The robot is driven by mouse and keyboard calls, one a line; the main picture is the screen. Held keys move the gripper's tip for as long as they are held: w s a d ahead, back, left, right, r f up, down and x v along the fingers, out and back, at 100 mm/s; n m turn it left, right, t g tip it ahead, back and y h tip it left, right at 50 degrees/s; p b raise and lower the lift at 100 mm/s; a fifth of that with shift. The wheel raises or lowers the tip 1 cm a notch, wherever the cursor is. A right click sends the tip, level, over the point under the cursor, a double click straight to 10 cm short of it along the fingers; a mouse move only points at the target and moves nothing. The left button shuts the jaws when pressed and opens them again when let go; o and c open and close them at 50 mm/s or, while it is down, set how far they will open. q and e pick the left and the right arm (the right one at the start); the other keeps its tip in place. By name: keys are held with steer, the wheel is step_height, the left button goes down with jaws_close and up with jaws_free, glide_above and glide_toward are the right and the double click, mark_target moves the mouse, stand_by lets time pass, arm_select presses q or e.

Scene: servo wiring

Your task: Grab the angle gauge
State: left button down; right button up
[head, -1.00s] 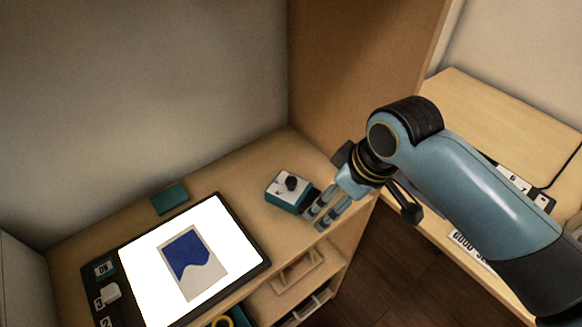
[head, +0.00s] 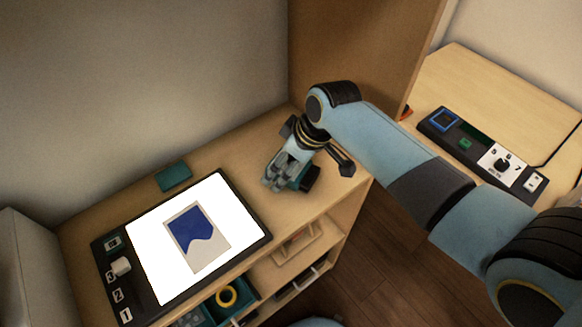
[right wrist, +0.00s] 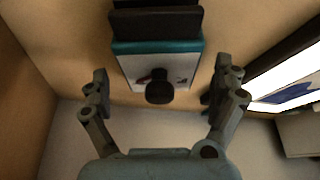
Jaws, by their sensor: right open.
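The angle gauge appears to be the small teal box with a white face, a dark pointer mark and a black knob (right wrist: 160,72). It stands on the wooden shelf top, and in the head view it (head: 298,181) is largely hidden by my right gripper (head: 275,183). In the right wrist view my right gripper (right wrist: 161,88) is open. One finger is on each side of the gauge, with a visible gap on the left and a narrower one on the right. Contact cannot be told. My left gripper is not in view.
A lit white panel (head: 155,235) with a blue-patterned card (head: 197,238) lies left of the gauge. A teal block (head: 173,177) sits behind it. A control panel (head: 482,152) lies on the right-hand table. A wooden side wall (head: 365,50) rises behind my right arm.

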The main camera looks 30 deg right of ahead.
steer(key=shift+w+f, duration=0.2)
steer(key=shift+f, duration=0.25)
steer(key=shift+s, duration=0.1)
steer(key=shift+c, duration=0.4)
steer(key=c, duration=1.2)
steer(key=shift+r, duration=0.1)
